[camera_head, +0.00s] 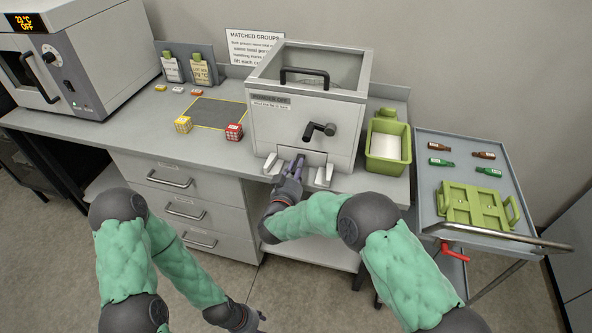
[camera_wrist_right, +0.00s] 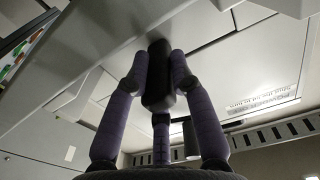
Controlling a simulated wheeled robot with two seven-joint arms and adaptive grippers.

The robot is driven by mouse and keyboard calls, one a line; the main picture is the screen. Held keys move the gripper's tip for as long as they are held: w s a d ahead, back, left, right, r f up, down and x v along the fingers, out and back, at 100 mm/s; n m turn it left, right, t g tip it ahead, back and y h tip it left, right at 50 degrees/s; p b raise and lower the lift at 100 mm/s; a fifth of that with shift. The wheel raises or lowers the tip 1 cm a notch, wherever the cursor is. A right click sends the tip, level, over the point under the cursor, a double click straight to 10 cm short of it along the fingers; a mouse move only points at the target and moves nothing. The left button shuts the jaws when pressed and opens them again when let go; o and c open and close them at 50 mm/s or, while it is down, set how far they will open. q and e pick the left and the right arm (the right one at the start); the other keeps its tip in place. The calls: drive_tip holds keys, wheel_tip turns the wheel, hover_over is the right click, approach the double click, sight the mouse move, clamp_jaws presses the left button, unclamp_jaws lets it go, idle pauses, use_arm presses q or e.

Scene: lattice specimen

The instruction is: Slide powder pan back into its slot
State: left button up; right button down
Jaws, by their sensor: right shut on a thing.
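The powder pan (camera_head: 315,158) shows as a pale front panel low in the front of the grey powder box (camera_head: 265,128). How far it stands out of its slot is hard to tell. My right gripper (camera_head: 297,165) is at this panel, its purple fingers closed. In the right wrist view, my right gripper (camera_wrist_right: 158,75) is shut on the dark round pan handle (camera_wrist_right: 157,92), one finger on each side. My left gripper (camera_head: 258,316) hangs low near the bottom edge, away from the bench; its fingers are too small to read.
Pale blocks (camera_head: 324,175) flank the panel. A black crank (camera_head: 318,131) juts from the box front. A green bin (camera_head: 388,145) stands to the right. A side cart (camera_head: 425,190) holds bottles and a green tray (camera_head: 470,205). Two small cubes (camera_head: 234,132) sit left.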

drive_tip(key=shift+w, duration=0.15)
drive_tip(key=c, duration=1)
unclamp_jaws()
drive_tip(key=o, duration=0.5)
drive_tip(key=shift+f, duration=0.1)
drive_tip(key=shift+s, duration=0.25)
drive_tip(key=shift+p+v, duration=0.65)
drive_tip(key=shift+v, duration=1.65)
